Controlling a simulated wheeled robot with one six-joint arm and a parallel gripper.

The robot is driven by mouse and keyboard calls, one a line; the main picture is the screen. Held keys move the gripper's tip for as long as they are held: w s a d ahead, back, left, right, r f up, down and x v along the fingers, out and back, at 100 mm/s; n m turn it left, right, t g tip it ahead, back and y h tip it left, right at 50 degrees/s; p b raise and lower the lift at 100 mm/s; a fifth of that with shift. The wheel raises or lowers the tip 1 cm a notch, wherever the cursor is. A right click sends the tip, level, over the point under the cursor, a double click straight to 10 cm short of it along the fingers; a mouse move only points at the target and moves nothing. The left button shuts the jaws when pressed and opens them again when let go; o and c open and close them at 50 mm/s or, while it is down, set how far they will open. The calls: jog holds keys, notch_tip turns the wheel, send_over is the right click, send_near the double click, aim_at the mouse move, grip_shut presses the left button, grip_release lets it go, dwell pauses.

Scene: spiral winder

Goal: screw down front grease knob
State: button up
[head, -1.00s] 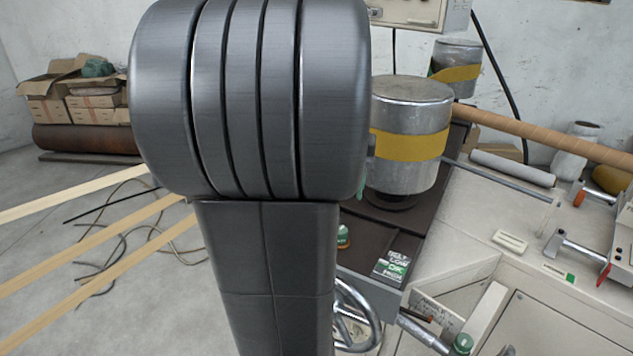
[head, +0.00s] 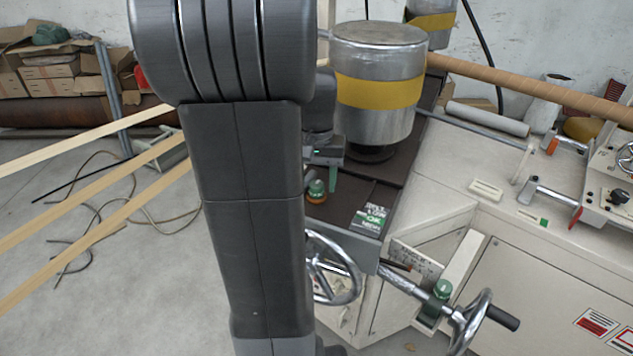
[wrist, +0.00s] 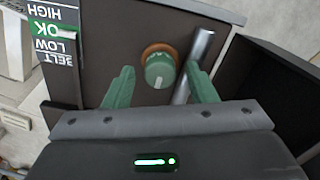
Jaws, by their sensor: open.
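A green knob on an orange base (head: 316,189) sits on the dark top of the machine, left of the big metal cylinder. It also shows in the wrist view (wrist: 159,70), with a pale mark on its cap. My gripper (head: 324,172) is just above this knob, partly hidden by my arm in the head view. In the wrist view its green fingers (wrist: 160,80) are open, apart on either side of the knob, with nothing held. I cannot tell which one is the front knob.
A metal rod (wrist: 195,65) runs close to the right finger. A belt label plate (head: 369,218) lies beside the knob. The yellow-banded cylinder (head: 374,118) stands just behind right. Handwheels (head: 333,268) project below the machine's edge.

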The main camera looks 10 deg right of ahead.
jog(key=shift+f, duration=0.3)
jog(key=c, duration=1)
jog(key=shift+o, duration=0.2)
jog(key=shift+r+n+p, duration=0.15)
jog(key=shift+n+p, duration=0.4)
jog(key=shift+n, duration=0.75)
jog(key=o, duration=1)
jog(key=shift+c, duration=0.2)
